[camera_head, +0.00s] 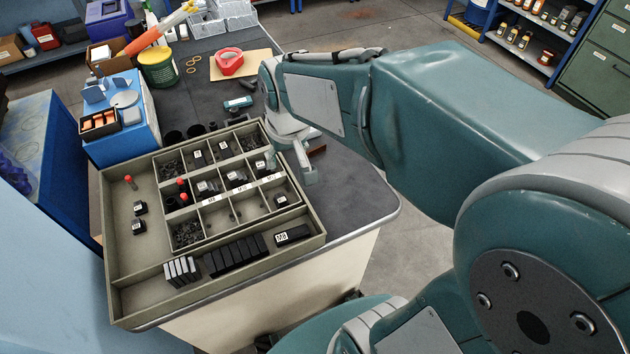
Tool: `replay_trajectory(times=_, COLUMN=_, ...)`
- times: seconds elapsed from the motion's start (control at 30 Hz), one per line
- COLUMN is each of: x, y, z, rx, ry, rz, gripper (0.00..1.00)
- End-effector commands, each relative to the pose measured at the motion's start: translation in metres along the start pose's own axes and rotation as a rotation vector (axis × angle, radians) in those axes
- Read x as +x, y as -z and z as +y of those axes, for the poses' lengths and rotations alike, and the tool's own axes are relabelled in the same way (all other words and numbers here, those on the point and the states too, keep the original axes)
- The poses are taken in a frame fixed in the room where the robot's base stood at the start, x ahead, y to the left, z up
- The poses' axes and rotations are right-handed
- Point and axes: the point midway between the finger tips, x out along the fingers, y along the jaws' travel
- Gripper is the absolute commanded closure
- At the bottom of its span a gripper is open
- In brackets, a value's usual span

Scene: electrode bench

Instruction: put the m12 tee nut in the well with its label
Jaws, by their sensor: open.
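A grey-green tray (118,190) lies on the dark bench, with an inner box (192,240) split into small wells. White labels (240,188) run along one divider; their print is too small to read surely. Several small dark parts with white tags sit in the wells, such as one dark part (207,188). Two more tagged dark parts (139,208) lie in the left compartment. I cannot tell which piece is the M12 tee nut. My gripper (292,168) hangs at the tray's right edge, beside the wells, open; I see nothing held, though its inner side is partly hidden.
Black blocks (235,255) and pale-edged plates (182,271) stand in the front compartment. Red-capped pieces (182,190) rise from a left well; another red-topped pin (130,182) stands further left. A blue box (125,145) and green tub (158,68) stand behind.

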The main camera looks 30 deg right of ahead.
Motion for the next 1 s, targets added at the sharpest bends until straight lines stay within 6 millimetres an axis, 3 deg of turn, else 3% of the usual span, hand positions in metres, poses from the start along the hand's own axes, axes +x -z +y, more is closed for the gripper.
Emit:
replay_trajectory(times=0.2, x=-0.035, y=-0.030, z=0.000, rx=0.000, ry=0.000, rz=0.083, gripper=0.35)
replay_trajectory(times=0.5, x=-0.066, y=-0.074, z=0.000, rx=0.000, ry=0.000, rz=0.189, gripper=0.35)
replay_trajectory(times=0.73, x=-0.078, y=-0.101, z=0.000, rx=0.000, ry=0.000, rz=0.249, gripper=0.35)
replay_trajectory(times=1.0, x=-0.079, y=-0.106, z=0.000, rx=0.000, ry=0.000, rz=0.259, gripper=0.35)
